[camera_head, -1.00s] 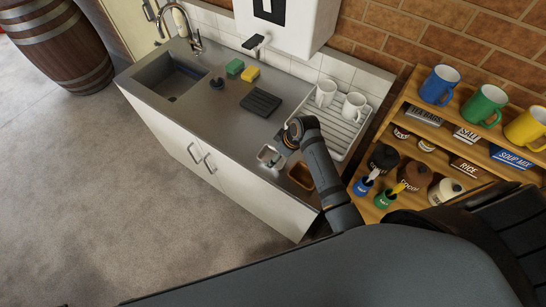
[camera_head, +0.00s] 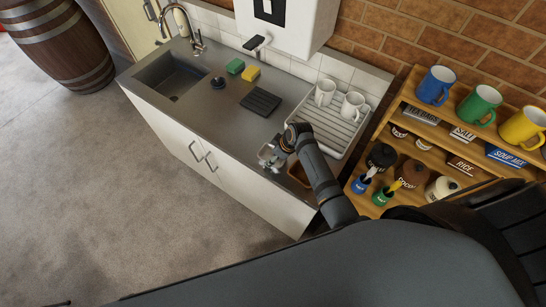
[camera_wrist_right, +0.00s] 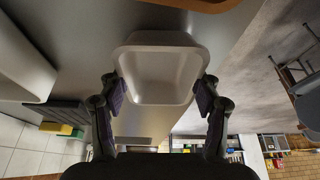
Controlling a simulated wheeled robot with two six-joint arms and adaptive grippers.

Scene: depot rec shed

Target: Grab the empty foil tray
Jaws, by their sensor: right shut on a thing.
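The empty foil tray (camera_head: 266,155) is a small pale, silvery tray at the front edge of the counter in the head view. In the right wrist view the foil tray (camera_wrist_right: 158,70) is light grey, open and empty inside. My right gripper (camera_wrist_right: 160,92) has a finger against each side of it and is shut on it. In the head view my right gripper (camera_head: 278,153) is at the tray's right side. I cannot tell whether the tray is clear of the counter. My left gripper is not in view.
A brown tray (camera_head: 298,174) lies close to the right on the counter (camera_head: 215,108). Behind stand a drying rack (camera_head: 338,135) with white mugs and a black ridged mat (camera_head: 261,102). The sink (camera_head: 172,76) is at left. A wooden shelf (camera_head: 404,127) with mugs and jars stands at right.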

